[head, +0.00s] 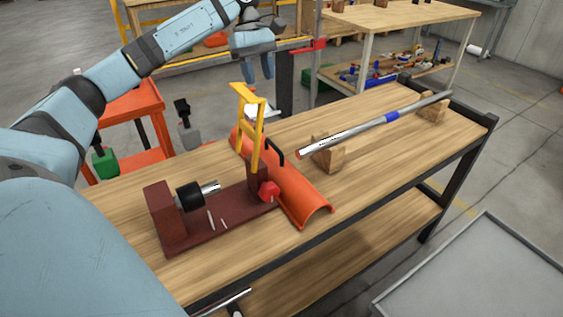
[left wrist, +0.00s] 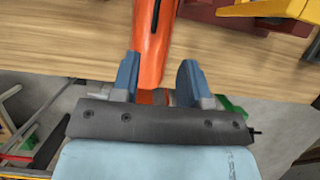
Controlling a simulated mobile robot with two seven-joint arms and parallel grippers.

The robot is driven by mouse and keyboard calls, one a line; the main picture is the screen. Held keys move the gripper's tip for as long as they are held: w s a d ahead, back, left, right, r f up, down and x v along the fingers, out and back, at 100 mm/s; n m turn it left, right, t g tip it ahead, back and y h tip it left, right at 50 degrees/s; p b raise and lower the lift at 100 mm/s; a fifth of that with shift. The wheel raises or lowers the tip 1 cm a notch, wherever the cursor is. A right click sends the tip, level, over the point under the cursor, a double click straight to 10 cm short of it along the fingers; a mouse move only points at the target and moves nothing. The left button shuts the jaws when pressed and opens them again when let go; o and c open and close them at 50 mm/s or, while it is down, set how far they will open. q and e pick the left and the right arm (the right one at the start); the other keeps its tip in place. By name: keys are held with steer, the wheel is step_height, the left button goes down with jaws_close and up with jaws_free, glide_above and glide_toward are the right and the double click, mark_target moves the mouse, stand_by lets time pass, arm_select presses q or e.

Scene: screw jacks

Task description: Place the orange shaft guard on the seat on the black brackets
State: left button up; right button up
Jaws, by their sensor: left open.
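The orange shaft guard (head: 300,195), a long half-round trough with a black handle (head: 276,151), lies on the wooden bench behind a dark red machine base (head: 225,218). My left gripper (head: 257,72) is open and empty, beyond and above the guard's far end in the head view. In the left wrist view the guard (left wrist: 153,45) runs from the top down to between the two spread blue fingers (left wrist: 158,78); I cannot tell how far below them it is. I cannot make out a seat on black brackets. My right gripper is not in view.
A yellow upright frame (head: 243,120) stands on the base beside the guard. The base also carries a black collar with a silver shaft (head: 205,190) and a red knob (head: 268,191). A long metal bar (head: 350,130) rests on wooden blocks at right. The front right bench top is clear.

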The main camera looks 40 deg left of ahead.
arm_select(q)
step_height(320, 180, down, 5)
steer(key=b, duration=0.6)
glide_above(274, 145)
steer(key=a, duration=0.3)
steer(key=f, duration=0.7)
steer(key=shift+w+f, duration=0.35)
steer(key=shift+d+b+x, duration=0.15)
steer(key=shift+b+x, duration=0.4)
steer(key=shift+x, duration=1)
steer(key=shift+d+b+x, duration=0.15)
steer(key=shift+b+x, duration=0.35)
steer(key=shift+x, duration=1.1)
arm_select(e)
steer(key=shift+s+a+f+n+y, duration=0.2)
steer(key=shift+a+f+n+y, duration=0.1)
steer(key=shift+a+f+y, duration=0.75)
arm_select(q)
steer(key=shift+r, duration=0.15)
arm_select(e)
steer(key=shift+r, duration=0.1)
arm_select(q)
jaws_close()
steer(key=shift+r, duration=0.1)
